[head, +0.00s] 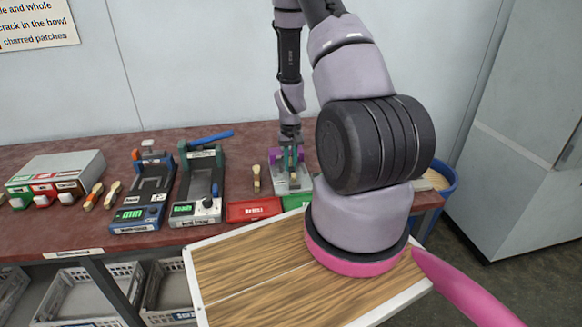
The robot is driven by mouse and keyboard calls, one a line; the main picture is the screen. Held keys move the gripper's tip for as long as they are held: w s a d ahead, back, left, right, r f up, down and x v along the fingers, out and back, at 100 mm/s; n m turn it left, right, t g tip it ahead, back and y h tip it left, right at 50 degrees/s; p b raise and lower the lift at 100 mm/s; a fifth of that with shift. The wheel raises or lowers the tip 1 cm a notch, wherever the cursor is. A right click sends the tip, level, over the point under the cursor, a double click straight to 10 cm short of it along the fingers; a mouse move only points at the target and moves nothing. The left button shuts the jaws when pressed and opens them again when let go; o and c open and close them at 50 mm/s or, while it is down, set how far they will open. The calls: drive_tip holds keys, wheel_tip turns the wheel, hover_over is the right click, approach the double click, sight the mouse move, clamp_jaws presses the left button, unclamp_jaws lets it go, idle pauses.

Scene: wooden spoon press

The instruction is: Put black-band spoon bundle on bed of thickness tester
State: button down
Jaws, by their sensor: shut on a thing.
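My gripper (290,147) is at the far end of my arm, down over a small grey stand with purple and green parts (280,183) at the back of the bench. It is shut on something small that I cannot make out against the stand. A blue-fronted device (128,214) with a display that looks like "mm" stands left of centre; it may be the thickness tester, but its nameplate is too small to read. Pale spoon bundles (112,195) lie to its left, and another bundle (256,179) lies just left of my gripper.
A device with a green display (183,209) stands beside the blue one. A red tray (252,210) is at the bench's front edge. A sorting box (60,168) is far left. A wooden board (245,265) with a white rim fills the foreground.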

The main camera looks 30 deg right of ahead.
drive_tip(key=shift+f, duration=0.5)
drive_tip(key=shift+f, duration=0.15)
drive_tip(key=c, duration=0.8)
unclamp_jaws()
drive_tip(key=shift+c, duration=0.2)
drive_tip(key=s+a+r+t, duration=0.1)
drive_tip(key=s+a+r, duration=0.15)
drive_tip(key=r, duration=0.95)
drive_tip(key=s+a+r+t+y, duration=0.1)
drive_tip(key=a+r, duration=0.2)
drive_tip(key=r, duration=0.8)
drive_tip(key=s+a+r+t, duration=0.1)
drive_tip(key=a+r+t, duration=0.1)
drive_tip(key=r, duration=1)
drive_tip(key=s+a+r+m+t+y, duration=0.1)
drive_tip(key=s+a+r+t, duration=0.2)
drive_tip(key=s+r, duration=0.9)
drive_tip(key=s+a, duration=0.3)
drive_tip(key=shift+r, duration=0.3)
